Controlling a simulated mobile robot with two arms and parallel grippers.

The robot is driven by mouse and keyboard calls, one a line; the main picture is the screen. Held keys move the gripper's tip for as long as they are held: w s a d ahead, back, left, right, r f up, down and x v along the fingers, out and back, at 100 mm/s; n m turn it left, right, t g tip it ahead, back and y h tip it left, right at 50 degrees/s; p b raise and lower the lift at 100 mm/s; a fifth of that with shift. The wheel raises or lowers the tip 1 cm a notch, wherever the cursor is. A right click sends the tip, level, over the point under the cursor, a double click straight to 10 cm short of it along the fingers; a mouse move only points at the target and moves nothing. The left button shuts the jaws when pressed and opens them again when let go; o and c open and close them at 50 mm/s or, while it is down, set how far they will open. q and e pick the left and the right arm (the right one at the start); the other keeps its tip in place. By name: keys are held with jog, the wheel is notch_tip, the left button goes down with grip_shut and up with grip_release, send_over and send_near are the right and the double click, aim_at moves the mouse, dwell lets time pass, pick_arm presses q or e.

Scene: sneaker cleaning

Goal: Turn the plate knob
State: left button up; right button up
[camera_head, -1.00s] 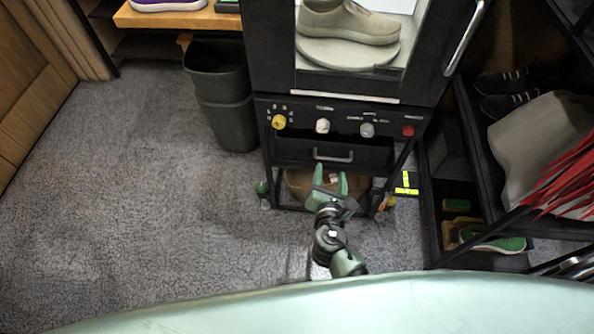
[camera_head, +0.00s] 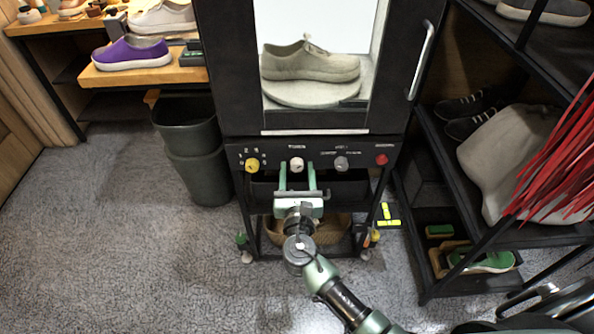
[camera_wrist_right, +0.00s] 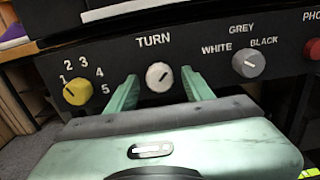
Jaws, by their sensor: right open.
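The plate knob is the white knob under the label TURN (camera_wrist_right: 159,77) in the right wrist view. It also shows in the head view (camera_head: 297,164), on the black control panel below the glass cabinet. My right gripper (camera_head: 297,176) is open, with one green finger on each side of this knob. In the right wrist view the fingertips (camera_wrist_right: 159,82) flank the knob with a gap on both sides, and nothing is held. The round plate (camera_head: 310,93) inside the cabinet bears a beige sneaker (camera_head: 311,62). My left gripper is not in view.
A yellow numbered knob (camera_wrist_right: 76,91) sits left of the white one, a grey knob (camera_wrist_right: 248,62) right of it, and a red button (camera_head: 382,159) farther right. A drawer (camera_head: 345,188) lies just below the panel. A dark bin (camera_head: 196,160) stands at left.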

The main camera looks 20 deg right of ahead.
jog(key=shift+w, duration=0.1)
grip_shut()
dwell(0.3)
